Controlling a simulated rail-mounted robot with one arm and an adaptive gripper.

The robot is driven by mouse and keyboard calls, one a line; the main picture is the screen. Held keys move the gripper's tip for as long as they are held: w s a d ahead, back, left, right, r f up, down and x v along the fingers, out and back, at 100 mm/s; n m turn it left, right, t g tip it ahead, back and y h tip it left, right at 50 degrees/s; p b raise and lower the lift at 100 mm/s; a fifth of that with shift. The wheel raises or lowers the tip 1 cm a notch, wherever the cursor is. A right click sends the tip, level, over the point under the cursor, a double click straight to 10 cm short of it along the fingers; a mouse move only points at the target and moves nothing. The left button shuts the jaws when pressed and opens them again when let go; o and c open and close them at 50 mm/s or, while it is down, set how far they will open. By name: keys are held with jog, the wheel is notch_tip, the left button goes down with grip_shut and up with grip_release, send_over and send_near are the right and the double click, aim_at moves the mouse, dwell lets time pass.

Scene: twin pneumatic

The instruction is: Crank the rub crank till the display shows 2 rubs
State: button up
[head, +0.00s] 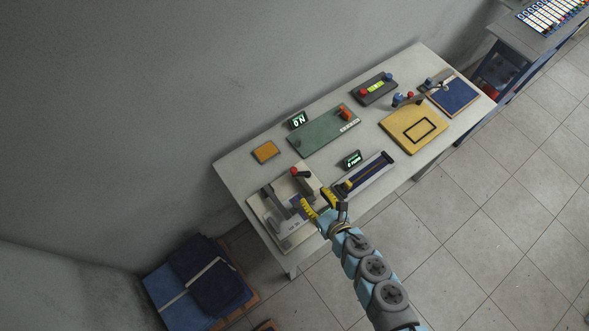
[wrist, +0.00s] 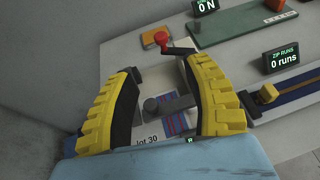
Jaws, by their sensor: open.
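The rub tester (head: 285,228) is a pale-based device at the near left end of the table. A crank arm with a red knob (head: 294,171) is at its far side; in the wrist view the red knob (wrist: 161,38) shows beyond my fingertips on a dark arm. My gripper (head: 315,199) is open and empty over the tester's right side, with its yellow fingers (wrist: 163,72) spread and apart from the knob. Between the fingers lie a striped, printed sheet marked "lot 30" (wrist: 148,141) and a dark round part. I cannot read a rub count; only a green glimmer shows low between the fingers.
A display reading "0 runs" (wrist: 283,62) stands by the blue slider track (head: 365,178). A "0 N" display (head: 297,121) stands by the green board (head: 322,131). An orange pad (head: 265,152) lies beyond the tester. A yellow board (head: 413,127) is farther right.

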jog(key=b, duration=0.3)
send_near(294, 171)
jog(key=x, duration=0.4)
jog(key=shift+w+a+f, duration=0.15)
jog(key=shift+w, duration=0.1)
jog(key=shift+w+a+f, duration=0.1)
jog(key=shift+w+a, duration=0.1)
jog(key=shift+w, duration=0.4)
jog(key=shift+p+x, duration=0.55)
jog(key=shift+x, duration=1.4)
jog(key=shift+w+a+f, duration=0.2)
jog(key=shift+w+f, duration=0.05)
grip_shut()
